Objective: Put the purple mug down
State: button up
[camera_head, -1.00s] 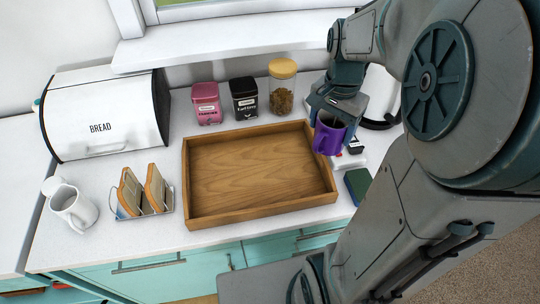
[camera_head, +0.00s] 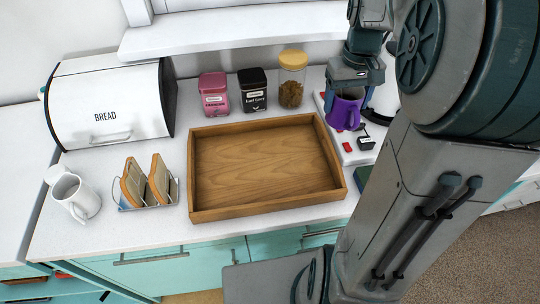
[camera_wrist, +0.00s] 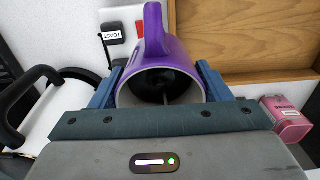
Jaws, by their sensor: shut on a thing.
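The purple mug (camera_head: 345,109) is held in my gripper (camera_head: 347,92), just right of the tray's back right corner in the head view. In the wrist view, the mug (camera_wrist: 158,60) sits between the two blue fingers of my gripper (camera_wrist: 160,88), its dark inside facing the camera and its handle pointing to the top of the picture. The fingers are shut on the mug's sides. It appears to be above the white base by the kettle; I cannot tell whether its bottom touches anything.
An empty wooden tray (camera_head: 262,207) lies on the white counter (camera_head: 125,228). A pink tin (camera_head: 214,94), a black tin (camera_head: 252,90) and a glass jar (camera_head: 291,90) stand behind it. A toast rack (camera_head: 148,190), white jug (camera_head: 75,198) and bread bin (camera_head: 108,110) stand left.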

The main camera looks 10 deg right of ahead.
jog(key=shift+w+a+f+p, duration=0.2)
jog(key=shift+a+f+p, duration=0.3)
jog(key=shift+a+f, duration=2.25)
jog(key=shift+w+a+f+p, duration=0.2)
jog(key=shift+a+f+p, duration=0.3)
jog(key=shift+a+f, duration=2.25)
jog(key=shift+a+r, duration=0.1)
jog(key=o, duration=1.3)
